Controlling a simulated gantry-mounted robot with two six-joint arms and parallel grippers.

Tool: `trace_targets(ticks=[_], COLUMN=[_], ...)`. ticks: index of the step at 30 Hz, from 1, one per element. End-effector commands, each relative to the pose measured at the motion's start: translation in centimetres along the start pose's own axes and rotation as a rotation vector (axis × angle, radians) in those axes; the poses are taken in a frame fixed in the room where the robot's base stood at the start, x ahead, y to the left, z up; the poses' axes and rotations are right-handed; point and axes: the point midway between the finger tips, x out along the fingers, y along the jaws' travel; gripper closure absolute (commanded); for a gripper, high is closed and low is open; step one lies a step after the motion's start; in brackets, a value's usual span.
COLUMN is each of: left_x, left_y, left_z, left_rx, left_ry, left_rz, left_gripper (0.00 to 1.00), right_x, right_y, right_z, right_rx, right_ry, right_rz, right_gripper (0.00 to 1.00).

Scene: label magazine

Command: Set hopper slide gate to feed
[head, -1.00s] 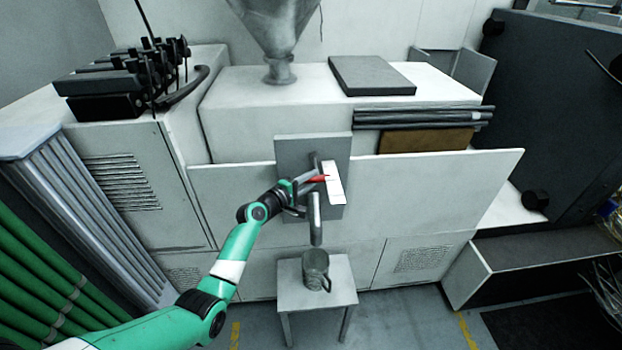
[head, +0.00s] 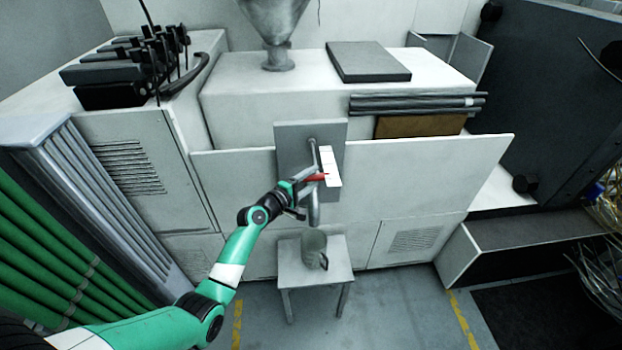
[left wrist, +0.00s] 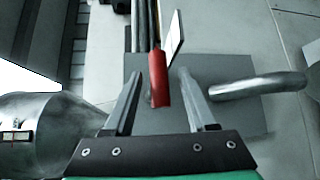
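The slide gate's grey plate (head: 290,132) is on the white machine front below the hopper (head: 272,22). My left gripper (head: 306,183) is at the handle. In the left wrist view the red handle (left wrist: 158,80) lies between the two spread fingers (left wrist: 160,95), with gaps visible on both sides. The white strip (left wrist: 174,40) shows beyond it. The scale marks are too small to read. My right gripper is out of view.
A bent grey pipe (head: 314,212) hangs below the plate and shows at the right in the left wrist view (left wrist: 258,86). Under it a grey mug (head: 312,248) stands on a small table (head: 300,278). Floor in front is clear.

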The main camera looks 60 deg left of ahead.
Motion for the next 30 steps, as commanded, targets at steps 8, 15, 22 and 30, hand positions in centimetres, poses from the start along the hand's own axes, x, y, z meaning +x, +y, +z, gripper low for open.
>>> trace_targets(ticks=[8,15,22,30], left_x=[-0.9,-5.8,-10.5,-11.7], left_y=[0.0,0.1,-0.1,0.0], left_z=[-0.1,-0.1,-0.1,0.0], left_rx=[-0.001,-0.001,-0.001,-0.001], left_ry=[0.002,0.004,0.003,0.000], left_rz=[0.000,0.000,0.000,0.000], left_gripper=[0.43,0.43,0.43,0.43], right_x=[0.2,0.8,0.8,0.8], right_y=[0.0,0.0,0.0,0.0], right_z=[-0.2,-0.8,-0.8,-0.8], right_rx=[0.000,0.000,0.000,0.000], right_ry=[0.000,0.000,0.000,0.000], right_rz=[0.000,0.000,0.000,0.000], right_gripper=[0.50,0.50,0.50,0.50])
